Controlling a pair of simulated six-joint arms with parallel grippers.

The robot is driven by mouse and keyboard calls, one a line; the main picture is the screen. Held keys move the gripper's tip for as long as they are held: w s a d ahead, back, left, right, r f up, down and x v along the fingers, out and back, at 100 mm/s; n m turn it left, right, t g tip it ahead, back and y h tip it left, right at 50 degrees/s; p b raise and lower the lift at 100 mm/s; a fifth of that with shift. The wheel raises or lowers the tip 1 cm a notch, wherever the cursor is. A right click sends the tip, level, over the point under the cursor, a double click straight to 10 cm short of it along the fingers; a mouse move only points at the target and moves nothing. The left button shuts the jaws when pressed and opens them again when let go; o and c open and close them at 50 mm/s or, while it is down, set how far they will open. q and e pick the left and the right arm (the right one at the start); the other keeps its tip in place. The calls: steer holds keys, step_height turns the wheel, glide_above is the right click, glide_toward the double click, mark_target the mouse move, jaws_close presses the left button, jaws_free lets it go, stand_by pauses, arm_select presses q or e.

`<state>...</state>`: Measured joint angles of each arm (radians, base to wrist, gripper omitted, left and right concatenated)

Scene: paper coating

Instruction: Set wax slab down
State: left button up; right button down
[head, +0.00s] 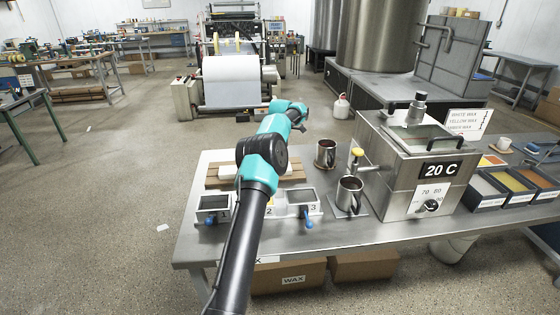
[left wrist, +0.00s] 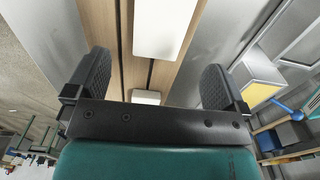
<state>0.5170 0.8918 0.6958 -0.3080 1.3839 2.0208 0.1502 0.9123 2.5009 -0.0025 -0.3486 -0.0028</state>
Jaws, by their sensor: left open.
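My left gripper (left wrist: 155,62) is open in the left wrist view, with its two dark fingers spread wide above a wooden slatted board (left wrist: 103,18). A white slab (left wrist: 163,25) lies on the slats ahead of the fingers, and a smaller white piece (left wrist: 146,97) shows close to the gripper's base. Neither touches a finger as far as I can see. In the head view the board (head: 213,181) with white slab material (head: 228,170) lies on the metal table, partly hidden behind my left arm. The left fingertips are hidden there. My right gripper is not seen.
Numbered metal moulds with blue handles (head: 213,207) line the table's front. Two metal mugs (head: 325,153) (head: 349,195) stand right of the arm, beside a steel tank (head: 415,165) reading 20 C. Wax bins (head: 487,190) sit at the far right.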

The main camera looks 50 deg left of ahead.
arm_select(q)
steer(key=shift+r, duration=2)
